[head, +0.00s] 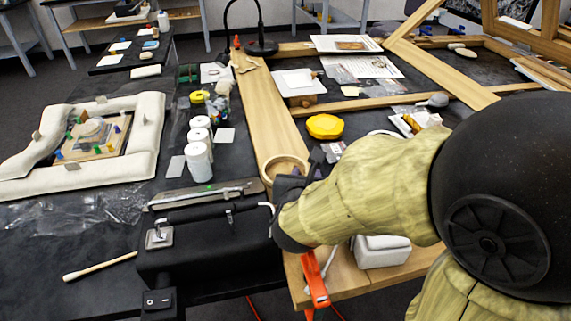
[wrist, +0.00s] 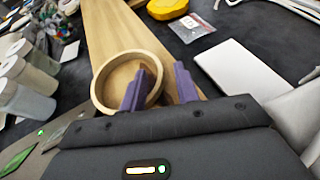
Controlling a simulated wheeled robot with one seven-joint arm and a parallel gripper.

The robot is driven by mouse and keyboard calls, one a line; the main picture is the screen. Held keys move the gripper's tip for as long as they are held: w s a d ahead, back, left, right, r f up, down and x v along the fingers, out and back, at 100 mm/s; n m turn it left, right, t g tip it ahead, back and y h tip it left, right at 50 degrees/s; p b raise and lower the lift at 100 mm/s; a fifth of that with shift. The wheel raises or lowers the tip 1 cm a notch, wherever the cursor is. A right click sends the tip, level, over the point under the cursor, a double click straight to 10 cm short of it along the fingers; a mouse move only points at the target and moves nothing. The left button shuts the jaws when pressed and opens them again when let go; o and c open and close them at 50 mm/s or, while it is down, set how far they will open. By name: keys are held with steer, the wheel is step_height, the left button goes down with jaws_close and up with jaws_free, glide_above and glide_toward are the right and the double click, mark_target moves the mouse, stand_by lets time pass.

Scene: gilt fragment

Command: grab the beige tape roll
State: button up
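The beige tape roll (head: 285,168) is a round, light wood-coloured ring lying flat on a wooden beam, near the centre of the head view. In the wrist view the tape roll (wrist: 102,88) lies just ahead of my gripper (wrist: 162,70). The two purple fingers are apart. The left finger overlaps the inside of the ring and the right finger is outside it, so the ring's right wall shows between them. I cannot tell whether either finger touches it. In the head view my arm partly hides my gripper (head: 302,178).
The wooden beam (head: 262,110) runs away from me. White bottles (head: 198,160) and a black case (head: 215,240) stand to the left. A yellow tape measure (head: 325,126) and a white box (head: 382,251) are to the right. An orange clamp (head: 315,280) is in front.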

steer(key=shift+x, duration=0.9)
steer(key=shift+s, duration=0.1)
jaws_close()
